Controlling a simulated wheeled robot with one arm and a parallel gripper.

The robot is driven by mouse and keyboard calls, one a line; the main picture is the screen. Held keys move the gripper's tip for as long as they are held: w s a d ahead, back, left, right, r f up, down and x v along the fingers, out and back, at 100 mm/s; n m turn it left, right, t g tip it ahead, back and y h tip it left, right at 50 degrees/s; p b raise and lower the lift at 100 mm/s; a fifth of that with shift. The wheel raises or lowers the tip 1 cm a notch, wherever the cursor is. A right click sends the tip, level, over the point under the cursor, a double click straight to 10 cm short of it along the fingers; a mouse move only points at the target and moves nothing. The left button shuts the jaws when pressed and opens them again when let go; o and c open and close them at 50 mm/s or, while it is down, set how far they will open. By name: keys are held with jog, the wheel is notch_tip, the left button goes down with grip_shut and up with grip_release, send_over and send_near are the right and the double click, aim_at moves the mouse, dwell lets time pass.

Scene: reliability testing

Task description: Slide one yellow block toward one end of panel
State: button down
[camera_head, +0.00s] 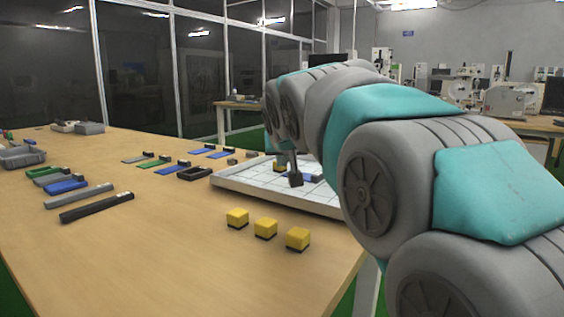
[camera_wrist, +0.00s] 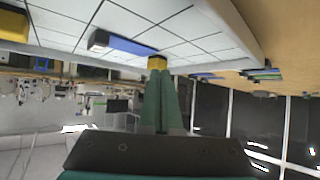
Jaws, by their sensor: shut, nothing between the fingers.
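The white gridded panel (camera_head: 268,196) lies near the table's right edge. My gripper (camera_head: 295,182) points down over it, its fingers shut and empty. A yellow block (camera_head: 279,167) on the panel is partly hidden behind my gripper. In the wrist view a yellow block (camera_wrist: 156,62) shows right at the tips of my gripper (camera_wrist: 161,72); I cannot tell whether they touch. A blue bar with a grey end (camera_wrist: 125,44) lies beside it on the panel (camera_wrist: 195,22). Another yellow piece (camera_wrist: 12,24) shows at the wrist view's left edge.
Three yellow blocks stand on the wooden table in front of the panel: left (camera_head: 237,218), middle (camera_head: 265,228) and right (camera_head: 297,238). A black bar (camera_head: 97,207), blue and green pieces and a dark tray (camera_head: 194,173) lie to the left. The front middle of the table is clear.

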jog(key=w, duration=0.9)
jog(key=shift+w+a, duration=0.4)
jog(key=shift+f+b, duration=0.45)
jog(key=shift+f, duration=0.4)
jog(key=shift+f, duration=0.1)
